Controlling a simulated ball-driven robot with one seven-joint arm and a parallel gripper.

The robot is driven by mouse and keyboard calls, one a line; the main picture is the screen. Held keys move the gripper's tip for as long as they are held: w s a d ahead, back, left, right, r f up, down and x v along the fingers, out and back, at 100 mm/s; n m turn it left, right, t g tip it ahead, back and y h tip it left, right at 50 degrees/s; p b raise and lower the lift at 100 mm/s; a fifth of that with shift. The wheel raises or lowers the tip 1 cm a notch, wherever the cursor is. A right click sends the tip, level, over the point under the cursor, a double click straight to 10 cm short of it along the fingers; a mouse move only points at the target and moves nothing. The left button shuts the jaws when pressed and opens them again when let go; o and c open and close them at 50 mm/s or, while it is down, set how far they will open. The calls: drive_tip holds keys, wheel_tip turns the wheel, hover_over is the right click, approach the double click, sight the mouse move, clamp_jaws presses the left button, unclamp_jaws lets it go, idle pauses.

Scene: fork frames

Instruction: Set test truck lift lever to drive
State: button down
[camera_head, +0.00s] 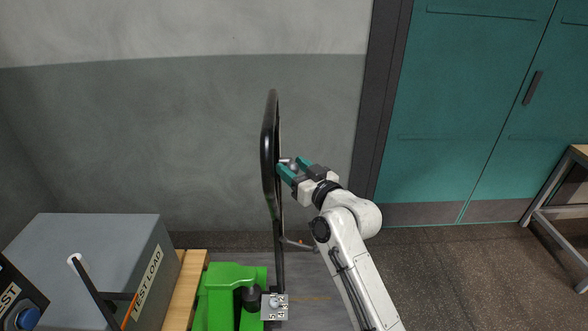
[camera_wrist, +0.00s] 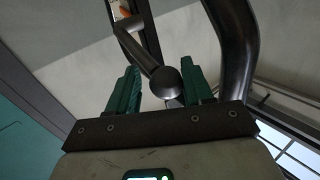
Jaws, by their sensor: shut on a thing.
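The test truck is a green pallet truck (camera_head: 232,278) at the bottom of the head view, with an upright black loop handle (camera_head: 267,150) on a thin post. The lift lever is a grey rod with a rounded end (camera_wrist: 164,82) in the wrist view, beside the handle's curved bar (camera_wrist: 238,50). My gripper (camera_head: 294,166) is at the right side of the handle loop. Its teal fingers, also seen in the wrist view (camera_wrist: 158,84), stand on either side of the lever and are shut on it. The fingers cover most of the lever in the head view; its exact setting cannot be read.
A grey box marked TEST LOAD (camera_head: 95,250) sits on a wooden pallet (camera_head: 185,285) at the left. Teal double doors (camera_head: 465,120) and a grey wall (camera_head: 180,140) stand behind. A workbench (camera_head: 560,195) is at the right. The floor between is clear.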

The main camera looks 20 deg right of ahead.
drive_tip(key=shift+s+a+f+b, duration=0.15)
drive_tip(key=shift+f+b, duration=0.4)
drive_tip(key=shift+b, duration=0.45)
drive_tip(key=f+n+t+b, duration=0.1)
drive_tip(key=b, duration=0.4)
drive_tip(key=shift+s+a+f+y+b, duration=0.1)
drive_tip(key=shift+y+b, duration=0.2)
drive_tip(key=shift+b, duration=0.05)
drive_tip(key=f+n+t+b, duration=0.1)
drive_tip(key=b, duration=0.6)
drive_tip(key=f+n+t+y+b, duration=0.1)
drive_tip(key=b, duration=0.6)
drive_tip(key=shift+s+a+f, duration=0.2)
drive_tip(key=shift+f, duration=0.05)
drive_tip(key=shift+n+y+b, duration=0.3)
drive_tip(key=shift+b, duration=0.25)
drive_tip(key=shift+r, duration=0.1)
drive_tip(key=shift+c, duration=2.4)
unclamp_jaws()
